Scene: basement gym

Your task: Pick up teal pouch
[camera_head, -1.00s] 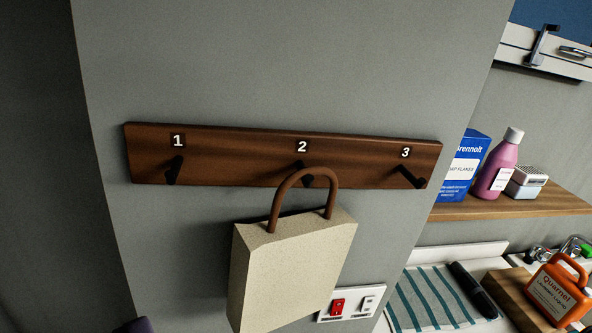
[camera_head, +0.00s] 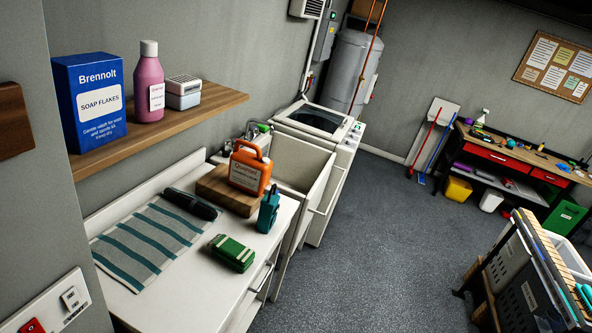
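A small upright teal item (camera_head: 268,210), which looks like the teal pouch, stands near the front edge of the white counter (camera_head: 170,294). It has a narrow top and sits just right of the wooden block (camera_head: 228,190) that bears an orange jug (camera_head: 249,168). A green packet with pale bands (camera_head: 232,253) lies in front of it, to the left. My gripper is not in view, so its state and hold cannot be seen.
A striped cloth (camera_head: 150,240) with a dark roll (camera_head: 191,204) covers part of the counter. A shelf (camera_head: 200,111) above holds a soap box (camera_head: 92,103) and a pink bottle (camera_head: 148,85). A slatted-top unit (camera_head: 530,270) stands at right. The grey floor (camera_head: 370,250) between is clear.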

